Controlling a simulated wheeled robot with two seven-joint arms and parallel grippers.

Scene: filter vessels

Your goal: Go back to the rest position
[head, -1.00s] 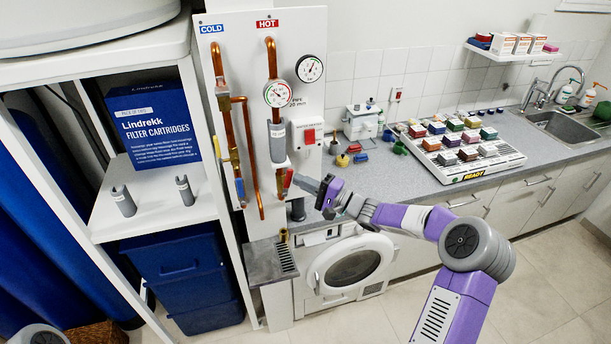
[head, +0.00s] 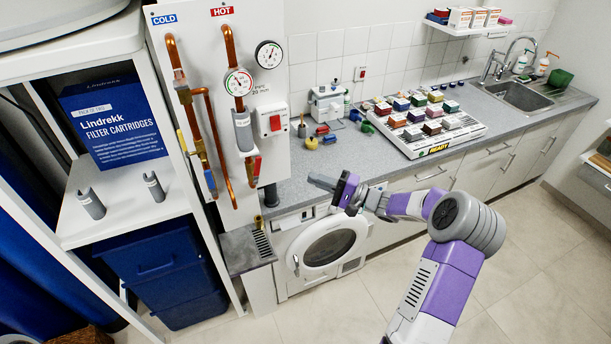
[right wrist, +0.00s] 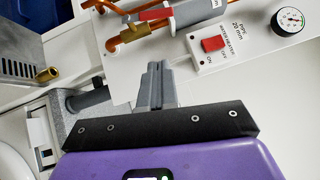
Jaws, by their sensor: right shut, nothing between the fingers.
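My right gripper (head: 320,182) hangs in the air in front of the counter, to the right of the pipe board (head: 272,20). It is shut and empty; its closed grey fingers also show in the right wrist view (right wrist: 156,84). The red valve handle (head: 257,166) is on the hot pipe below the grey filter vessel (head: 243,132), with a gap between it and my fingers. The handle also shows in the right wrist view (right wrist: 155,15). My left gripper is not in the head view.
A white shelf (head: 125,222) with two grey cartridges and a blue box (head: 115,122) stands at left. A washing machine (head: 328,245) is below the counter. A tray of coloured blocks (head: 430,148) sits on the counter (head: 300,168). Open floor lies at lower right.

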